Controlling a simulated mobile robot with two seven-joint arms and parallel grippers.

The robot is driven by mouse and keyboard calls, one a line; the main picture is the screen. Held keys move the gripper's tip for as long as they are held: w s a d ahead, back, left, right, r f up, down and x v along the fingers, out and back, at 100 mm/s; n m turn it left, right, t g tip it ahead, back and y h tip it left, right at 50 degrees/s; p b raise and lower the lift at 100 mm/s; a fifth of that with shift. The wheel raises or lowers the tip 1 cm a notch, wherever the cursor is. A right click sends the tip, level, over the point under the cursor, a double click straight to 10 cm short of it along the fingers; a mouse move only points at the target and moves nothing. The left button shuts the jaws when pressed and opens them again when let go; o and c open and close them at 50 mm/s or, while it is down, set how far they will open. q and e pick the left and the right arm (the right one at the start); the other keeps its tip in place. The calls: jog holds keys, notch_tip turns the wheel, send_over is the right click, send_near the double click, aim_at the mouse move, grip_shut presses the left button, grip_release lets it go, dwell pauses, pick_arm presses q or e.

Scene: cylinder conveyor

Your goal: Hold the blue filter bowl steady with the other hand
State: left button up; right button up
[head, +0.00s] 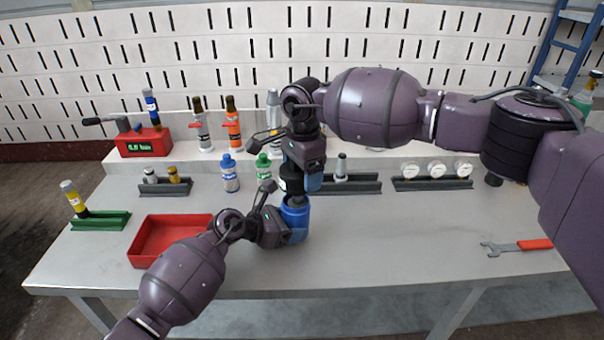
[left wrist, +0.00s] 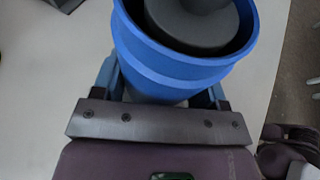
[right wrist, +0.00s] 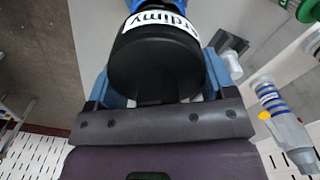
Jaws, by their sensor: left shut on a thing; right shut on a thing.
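The blue filter bowl (head: 296,212) is upright at the middle of the bench; whether its base touches the bench is hidden. My left gripper (head: 284,230) is shut on its side from the left. The left wrist view shows the bowl (left wrist: 160,62) between the fingers, with a dark grey round part (left wrist: 190,28) in its open top. My right gripper (head: 304,182) is above the bowl, shut on a black cylinder with a white label. In the right wrist view this black cylinder (right wrist: 158,65) sits between the fingers, with blue beyond it.
A red tray (head: 145,255) is to the left of the bowl. Blue (head: 230,174) and green (head: 264,168) capped bottles stand behind. A rack with gauges (head: 432,184) is at the back right. A wrench (head: 515,247) lies at the right. The bench between bowl and wrench is clear.

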pick_arm(q)
jog(key=shift+r, duration=0.1)
pick_arm(e)
jog(key=shift+r, duration=3.7)
pick_arm(q)
jog(key=o, duration=1.1)
jog(key=shift+a, duration=0.1)
jog(key=v, duration=1.1)
jog(key=shift+s+a, duration=0.15)
jog(key=shift+a, duration=0.05)
jog(key=shift+a+r, duration=0.15)
jog(key=shift+r, duration=0.05)
pick_arm(e)
jog(key=shift+r, duration=0.15)
jog(key=shift+r+p, duration=0.45)
jog(key=shift+r, duration=1.9)
pick_arm(q)
notch_tip(320, 180, up, 2)
jog(key=shift+r, duration=0.15)
